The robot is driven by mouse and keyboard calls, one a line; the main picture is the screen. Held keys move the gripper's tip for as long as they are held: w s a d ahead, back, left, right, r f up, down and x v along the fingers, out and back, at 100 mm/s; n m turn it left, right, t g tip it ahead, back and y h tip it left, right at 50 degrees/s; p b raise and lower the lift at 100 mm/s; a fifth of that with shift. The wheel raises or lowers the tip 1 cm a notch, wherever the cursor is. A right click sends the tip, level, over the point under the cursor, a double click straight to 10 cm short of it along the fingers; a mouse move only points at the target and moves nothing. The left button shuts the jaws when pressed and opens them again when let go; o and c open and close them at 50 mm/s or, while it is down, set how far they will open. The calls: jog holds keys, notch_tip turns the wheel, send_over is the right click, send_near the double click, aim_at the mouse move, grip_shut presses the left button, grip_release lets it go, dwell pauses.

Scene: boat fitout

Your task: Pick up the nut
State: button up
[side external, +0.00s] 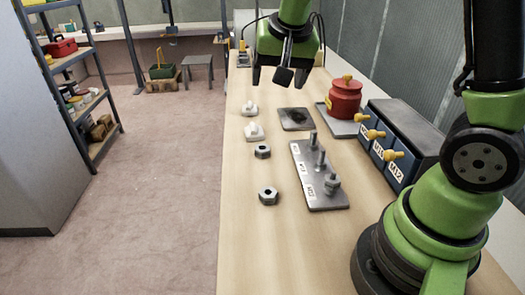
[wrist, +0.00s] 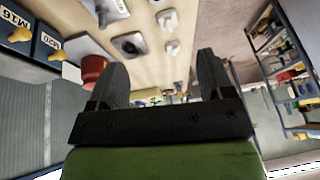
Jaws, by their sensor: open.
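Two loose grey hex nuts lie on the wooden bench, a farther nut (side external: 262,152) and a nearer nut (side external: 268,196). Beside them is a steel plate (side external: 322,198) with upright bolts and size labels. A further nut (side external: 331,184) appears to sit around its nearest bolt. My gripper (side external: 280,83) is open and empty, above the far part of the bench and well beyond the nuts. In the wrist view my open gripper (wrist: 163,55) has nothing between its fingers. I cannot make out the loose nuts in that view; the plate (wrist: 103,12) shows at its top edge.
Two white fittings (side external: 250,109) (side external: 254,132) stand near the bench's left edge. A dark square pad (side external: 296,125), a red container (side external: 345,98) and blue labelled bins (side external: 400,172) with yellow knobs stand to the right. The bench's near left part is clear.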

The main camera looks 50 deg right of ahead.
jog(key=m+g+h, duration=0.1)
send_near(262, 146)
notch_tip(262, 146, down, 3)
jog(key=shift+a+m+g, duration=0.1)
jog(key=shift+m+g, duration=0.2)
jog(key=shift+m, duration=0.2)
jog(key=shift+h, duration=0.3)
jog(key=shift+x, duration=2.8)
jog(key=shift+w+a, duration=0.1)
jog(key=shift+w, duration=0.05)
jog(key=c, duration=1)
